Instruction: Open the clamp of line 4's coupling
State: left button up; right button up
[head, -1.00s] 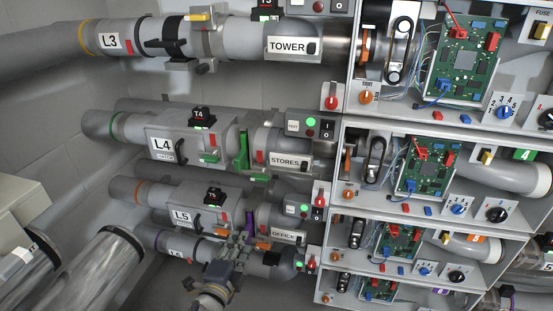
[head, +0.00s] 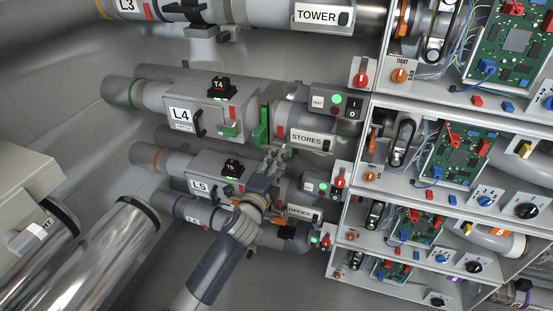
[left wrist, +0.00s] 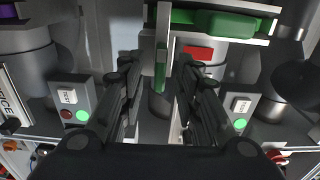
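Line 4's coupling has a green clamp lever (head: 262,125) standing along it, between the grey L4 box (head: 182,115) and the STORES pipe (head: 306,138). My left gripper (head: 275,158) is just below the lever in the head view, pointing up at it. In the left wrist view its two dark fingers (left wrist: 160,75) are apart. A green lever part (left wrist: 161,65) shows between and beyond them; I cannot tell whether they touch it. A larger green part (left wrist: 225,24) lies up and right of it. The lever looks closed against the coupling. My right gripper is not in view.
The L5 pipe (head: 215,172) runs just below, behind my left arm. A test box with a green light (head: 335,101) sits right of the coupling. The TOWER pipe (head: 270,12) runs above. Shelves with circuit boards (head: 455,152) fill the right.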

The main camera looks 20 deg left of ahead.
pick_arm(q)
jog(key=shift+w, duration=0.6)
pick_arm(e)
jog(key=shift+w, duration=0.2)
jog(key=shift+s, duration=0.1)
pick_arm(q)
jog(key=shift+c, duration=1.1)
grip_shut()
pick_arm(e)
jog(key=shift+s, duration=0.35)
